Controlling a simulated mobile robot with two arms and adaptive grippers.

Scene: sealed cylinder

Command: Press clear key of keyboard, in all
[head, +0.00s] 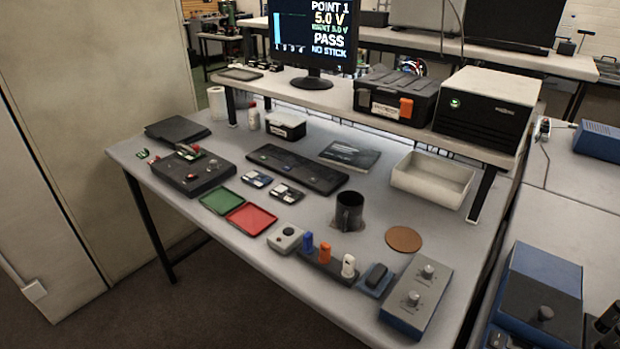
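A dark, flat keyboard (320,178) lies on the grey workbench, in front of the raised shelf. It has a few small lighter marks on its top, but the keys are too small to tell which one is clear. A monitor (310,32) on the shelf reads "POINT 1", "5.0 V", "PASS" and "NO STICK". Neither of my grippers shows in the head view.
In front of the keyboard are small boards (287,193), a green tray (219,201) and a red tray (251,219). A dark mug (349,211) stands at its right. A black box (193,172) with a probe is left. A white bin (432,180) is at right.

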